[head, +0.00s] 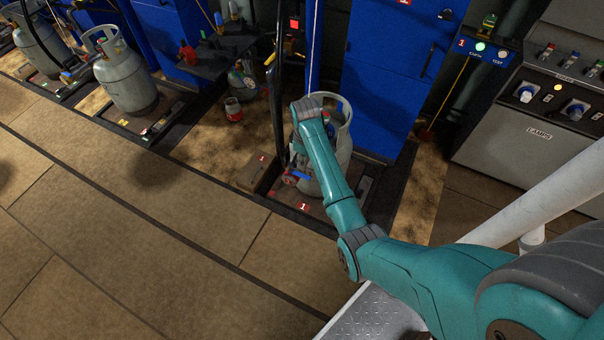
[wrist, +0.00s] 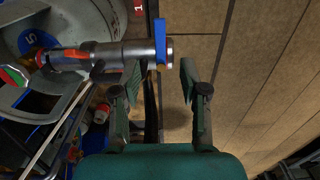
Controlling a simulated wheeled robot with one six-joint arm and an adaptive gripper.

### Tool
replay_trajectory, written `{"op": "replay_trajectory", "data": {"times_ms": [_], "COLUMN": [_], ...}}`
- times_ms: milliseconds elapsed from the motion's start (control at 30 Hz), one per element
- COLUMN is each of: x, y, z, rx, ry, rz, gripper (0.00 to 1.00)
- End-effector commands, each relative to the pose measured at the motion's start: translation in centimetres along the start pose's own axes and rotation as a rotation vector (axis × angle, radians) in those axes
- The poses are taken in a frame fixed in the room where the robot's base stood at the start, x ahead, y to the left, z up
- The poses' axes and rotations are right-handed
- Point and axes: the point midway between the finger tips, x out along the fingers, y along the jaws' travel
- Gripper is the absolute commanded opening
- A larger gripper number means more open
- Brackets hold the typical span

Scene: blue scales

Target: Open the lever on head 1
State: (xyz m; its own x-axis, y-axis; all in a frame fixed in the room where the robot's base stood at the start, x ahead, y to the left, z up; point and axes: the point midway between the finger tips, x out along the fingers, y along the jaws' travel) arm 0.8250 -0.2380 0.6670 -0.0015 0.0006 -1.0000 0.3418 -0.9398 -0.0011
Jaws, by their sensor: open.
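The filling head (wrist: 115,53) is a metal barrel with an orange-red part, lying across the collar of a grey gas bottle (wrist: 75,20) in the wrist view. A blue lever (wrist: 160,40) stands crosswise at its right end. My gripper (wrist: 160,78) is open and empty. Its two fingers point towards the lever, which shows in line with the gap between them; I cannot tell the exact distance. In the head view the grey gas bottle (head: 343,150) stands on scale 1 (head: 303,206), and my arm hides part of it. The blue lever (head: 301,174) shows beside the bottle, low down.
A tall blue cabinet (head: 390,75) stands behind the bottle. A black hose (head: 276,105) hangs left of it. A brown box marked 1 (head: 250,173) sits left of the scale. A grey control panel (head: 535,120) is at right. Open floor (head: 150,220) lies in front.

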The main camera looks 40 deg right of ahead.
Motion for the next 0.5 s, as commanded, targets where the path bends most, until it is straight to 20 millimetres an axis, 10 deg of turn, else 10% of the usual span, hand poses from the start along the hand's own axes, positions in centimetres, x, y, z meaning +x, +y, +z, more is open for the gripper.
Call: {"op": "replay_trajectory", "data": {"times_ms": [500], "x": [8.2], "y": [-0.1], "z": [0.0], "rx": [0.0], "ry": [0.0], "rz": [0.0], "gripper": [0.44]}}
